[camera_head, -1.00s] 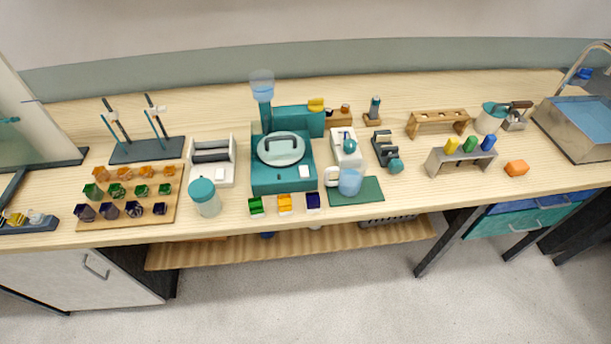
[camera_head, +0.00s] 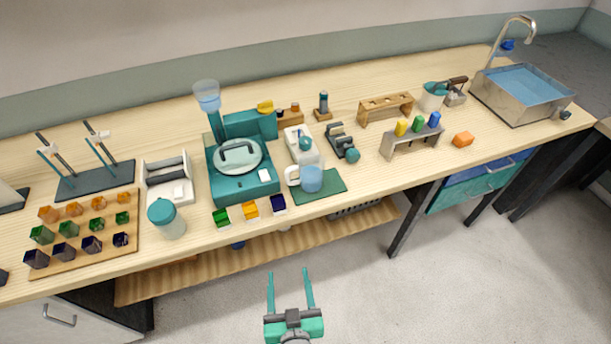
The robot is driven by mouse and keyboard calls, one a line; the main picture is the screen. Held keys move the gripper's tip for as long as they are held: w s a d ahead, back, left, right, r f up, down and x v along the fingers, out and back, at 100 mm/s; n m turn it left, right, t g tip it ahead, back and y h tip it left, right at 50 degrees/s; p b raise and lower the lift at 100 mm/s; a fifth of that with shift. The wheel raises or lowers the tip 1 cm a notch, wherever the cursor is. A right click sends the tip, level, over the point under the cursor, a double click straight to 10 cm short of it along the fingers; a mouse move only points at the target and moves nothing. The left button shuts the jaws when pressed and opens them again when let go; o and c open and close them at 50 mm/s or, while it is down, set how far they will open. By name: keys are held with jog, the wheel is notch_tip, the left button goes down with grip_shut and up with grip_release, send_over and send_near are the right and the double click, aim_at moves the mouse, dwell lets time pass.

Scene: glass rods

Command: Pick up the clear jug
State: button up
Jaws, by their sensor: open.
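The clear jug (camera_head: 312,179) stands upright on the front left part of a green mat (camera_head: 332,187), near the bench's front edge. Its body is see-through and bluish, and a white handle (camera_head: 292,175) sticks out to its left. My gripper (camera_head: 290,271) is at the bottom of the view, in front of the bench and below the jug in the picture. Its two teal fingers are spread apart with nothing between them. Nothing hides the jug.
A teal machine (camera_head: 240,165) stands left of the jug, with small coloured blocks (camera_head: 250,209) in front of it. A grey rack (camera_head: 412,140) stands to the right. The mat's right part is bare.

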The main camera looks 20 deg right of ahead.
jog(key=w+d+r+m+h, duration=0.1)
jog(key=w+d+r, duration=0.15)
jog(key=w, duration=0.25)
jog(key=w+d+r+m+h, duration=0.1)
jog(key=w+d+r, duration=0.15)
jog(key=w, duration=0.25)
jog(key=m+g+h, duration=0.1)
jog(key=g+h, duration=0.1)
send_near(310, 179)
jog(key=x, duration=0.3)
jog(key=shift+y, duration=0.3)
jog(key=x, duration=1)
jog(key=shift+d, duration=0.1)
jog(key=shift+c, duration=0.4)
jog(key=c, duration=0.8)
